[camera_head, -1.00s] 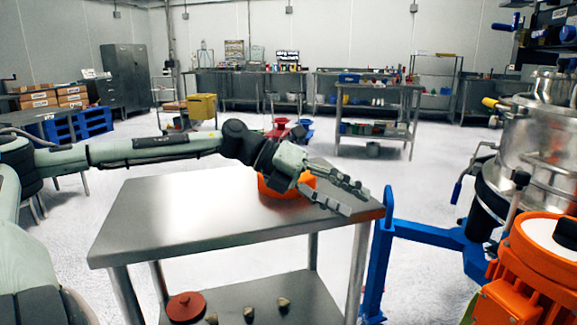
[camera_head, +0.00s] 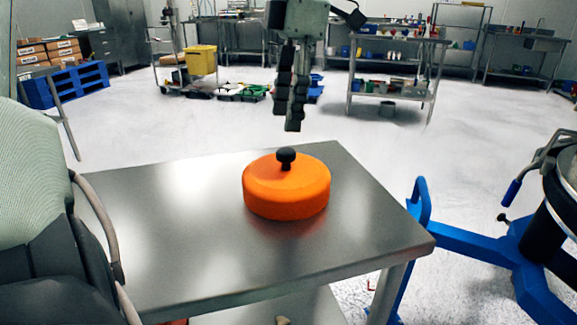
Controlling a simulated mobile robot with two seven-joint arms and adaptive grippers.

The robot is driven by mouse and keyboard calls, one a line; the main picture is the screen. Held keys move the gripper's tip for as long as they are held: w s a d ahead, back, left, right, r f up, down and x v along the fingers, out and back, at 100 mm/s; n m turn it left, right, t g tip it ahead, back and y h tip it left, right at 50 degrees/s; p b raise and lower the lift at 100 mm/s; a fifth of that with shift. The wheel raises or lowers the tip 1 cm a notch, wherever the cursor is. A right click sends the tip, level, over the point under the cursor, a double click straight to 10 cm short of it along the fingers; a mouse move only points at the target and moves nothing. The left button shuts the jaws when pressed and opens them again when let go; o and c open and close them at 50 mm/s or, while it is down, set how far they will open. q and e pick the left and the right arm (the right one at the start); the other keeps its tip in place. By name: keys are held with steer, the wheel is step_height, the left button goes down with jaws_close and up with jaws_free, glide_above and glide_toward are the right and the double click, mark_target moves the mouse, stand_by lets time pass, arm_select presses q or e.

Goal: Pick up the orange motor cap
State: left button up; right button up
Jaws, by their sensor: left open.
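The orange motor cap (camera_head: 287,192) is a round, flat-sided disc with a black knob (camera_head: 286,157) on top. It sits on the steel table (camera_head: 180,245), toward its far right part. My left gripper (camera_head: 293,122) hangs above the cap with its dark fingers pointing down. It is open and empty, and a small gap shows between its fingertips and the knob. My right gripper is not in view.
A blue floor frame (camera_head: 470,240) with an upright post stands right of the table. Part of a metal vessel (camera_head: 563,190) shows at the right edge. The table top around the cap is clear. Shelving stands far behind.

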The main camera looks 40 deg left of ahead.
mark_target(286, 150)
arm_select(q)
steer(key=shift+a+f, duration=0.1)
steer(key=shift+f, duration=0.1)
steer(key=f, duration=0.6)
steer(key=shift+s+d+f, duration=0.15)
steer(key=shift+s+d, duration=0.25)
steer(key=shift+a+f, duration=0.1)
steer(key=shift+f, duration=0.4)
jaws_close()
